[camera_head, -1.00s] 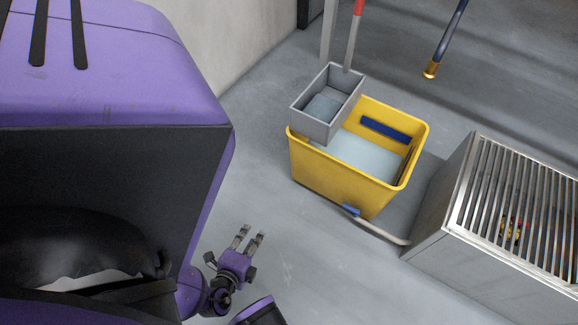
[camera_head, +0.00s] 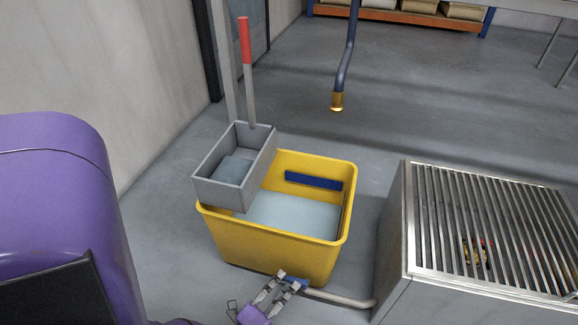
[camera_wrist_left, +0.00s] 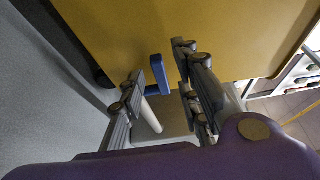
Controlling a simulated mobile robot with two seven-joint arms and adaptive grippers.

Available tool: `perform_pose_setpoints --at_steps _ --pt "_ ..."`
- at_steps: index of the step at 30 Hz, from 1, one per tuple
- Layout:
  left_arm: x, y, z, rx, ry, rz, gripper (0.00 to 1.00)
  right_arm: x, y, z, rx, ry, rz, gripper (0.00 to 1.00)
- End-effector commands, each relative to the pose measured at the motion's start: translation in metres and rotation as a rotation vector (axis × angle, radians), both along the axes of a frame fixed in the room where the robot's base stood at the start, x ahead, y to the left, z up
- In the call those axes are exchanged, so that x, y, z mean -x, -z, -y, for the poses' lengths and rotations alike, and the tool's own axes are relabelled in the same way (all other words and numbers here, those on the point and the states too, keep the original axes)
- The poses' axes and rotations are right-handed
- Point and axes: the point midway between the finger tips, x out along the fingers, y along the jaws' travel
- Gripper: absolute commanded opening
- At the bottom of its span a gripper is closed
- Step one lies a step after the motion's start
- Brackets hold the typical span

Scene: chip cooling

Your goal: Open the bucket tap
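The yellow bucket (camera_head: 265,245) stands on the floor with pale liquid in it. Its blue tap handle (camera_head: 296,281) is low on the front wall, with a pale pipe (camera_head: 340,299) leading right from it. My left gripper (camera_head: 290,280) is at the tap, its fingers open. In the left wrist view the blue handle (camera_wrist_left: 160,75) shows between the spread fingertips of the left gripper (camera_wrist_left: 160,64), close to the left finger; I cannot tell whether they touch. My right gripper is out of view.
A grey box (camera_head: 228,188) sits on the bucket's back-left rim, with a red-topped handle (camera_head: 245,45) behind it. A metal grated unit (camera_head: 395,265) stands close on the right. A dark hose with a brass end (camera_head: 337,101) hangs behind.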

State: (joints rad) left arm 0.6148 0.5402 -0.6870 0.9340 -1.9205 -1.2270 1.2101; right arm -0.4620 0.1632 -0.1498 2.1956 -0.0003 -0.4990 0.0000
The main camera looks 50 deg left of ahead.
Motion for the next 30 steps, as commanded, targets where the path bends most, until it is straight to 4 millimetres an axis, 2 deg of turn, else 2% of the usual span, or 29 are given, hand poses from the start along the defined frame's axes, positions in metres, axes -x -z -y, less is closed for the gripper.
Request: perform_pose_setpoints --at_steps 6,13,14,21,30 --pt "-0.016 0.001 -0.003 -0.001 0.0 -0.002 0.3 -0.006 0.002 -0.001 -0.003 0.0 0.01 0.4" --pt "-0.017 0.001 -0.003 -0.001 -0.001 -0.002 0.3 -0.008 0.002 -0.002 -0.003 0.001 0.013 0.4" --pt "-0.017 0.001 -0.003 -0.001 -0.001 -0.003 0.29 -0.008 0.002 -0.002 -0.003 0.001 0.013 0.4" --pt "-0.016 0.001 -0.003 -0.001 -0.001 -0.003 0.0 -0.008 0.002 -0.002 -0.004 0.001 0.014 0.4" --pt "-0.016 0.001 -0.002 0.001 -0.019 -0.003 0.0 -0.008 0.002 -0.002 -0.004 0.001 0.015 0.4"
